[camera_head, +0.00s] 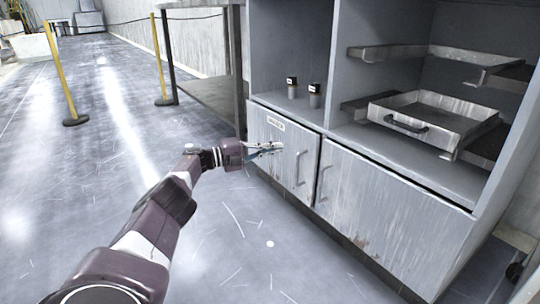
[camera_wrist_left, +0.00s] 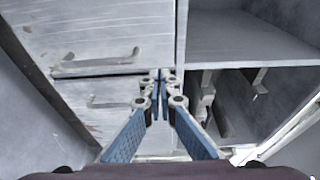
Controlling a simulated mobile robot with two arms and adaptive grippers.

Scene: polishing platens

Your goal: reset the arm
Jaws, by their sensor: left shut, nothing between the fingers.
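My left arm reaches in from the lower left of the head view. Its gripper (camera_head: 266,149) is in front of the upper part of the cabinet's left door (camera_head: 283,165), near a small label. In the left wrist view the gripper's blue fingers (camera_wrist_left: 162,82) come together at their tips, with nothing between them. The cabinet doors and their handles show beyond the fingers. I cannot tell whether the gripper touches the door. My right gripper is not in view.
Two small dark-capped bottles (camera_head: 314,95) stand on the cabinet's counter. A metal tray (camera_head: 452,128) with a dark handle sits in the right-hand bay under a shelf. Yellow posts (camera_head: 60,75) and a table (camera_head: 205,92) stand further back. The floor at left is open.

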